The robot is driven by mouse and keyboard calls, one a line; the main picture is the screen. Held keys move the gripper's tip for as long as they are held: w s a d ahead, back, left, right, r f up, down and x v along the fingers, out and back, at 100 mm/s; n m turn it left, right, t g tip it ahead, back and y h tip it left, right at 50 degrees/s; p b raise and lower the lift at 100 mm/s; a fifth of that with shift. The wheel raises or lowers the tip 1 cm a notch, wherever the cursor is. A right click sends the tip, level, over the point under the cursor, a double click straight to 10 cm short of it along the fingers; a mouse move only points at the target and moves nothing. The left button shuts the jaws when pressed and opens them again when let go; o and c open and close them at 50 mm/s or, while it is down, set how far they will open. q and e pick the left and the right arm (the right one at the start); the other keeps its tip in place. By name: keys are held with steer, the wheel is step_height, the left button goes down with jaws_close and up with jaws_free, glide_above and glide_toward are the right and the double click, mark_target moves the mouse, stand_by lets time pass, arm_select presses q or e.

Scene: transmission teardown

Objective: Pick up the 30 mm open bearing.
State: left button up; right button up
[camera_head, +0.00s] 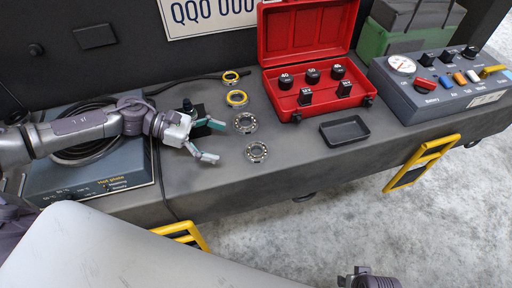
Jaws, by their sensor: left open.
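A column of ring bearings lies on the grey bench ledge. Two are bare grey metal with what look like visible balls: a middle one (245,122) and the nearest one (256,151). No size marks are readable, so I cannot tell which is the 30 mm open bearing. My left gripper (213,141) is open and empty, its green-tipped fingers pointing right, left of the two grey bearings and apart from them.
An open red case (283,100) with black sockets and a black tray (344,131) stand right of the bearings. A grey control box (440,95) is further right. A blue hot plate box (100,178) lies under my left arm. The ledge's front edge is close.

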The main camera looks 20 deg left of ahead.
mark_target(263, 152)
arm_select(q)
steer(key=x, duration=0.3)
steer(key=shift+w+d, duration=0.1)
steer(key=shift+d, duration=0.1)
steer(key=x, duration=0.5)
steer(key=shift+w+r+p, duration=0.2)
steer(key=shift+r+p, duration=0.05)
steer(key=shift+p, duration=0.05)
steer(key=shift+d+f, duration=0.1)
steer(key=shift+d, duration=0.1)
steer(key=c, duration=1.4)
arm_select(e)
steer(key=shift+s+f, duration=0.2)
steer(key=shift+f, duration=0.95)
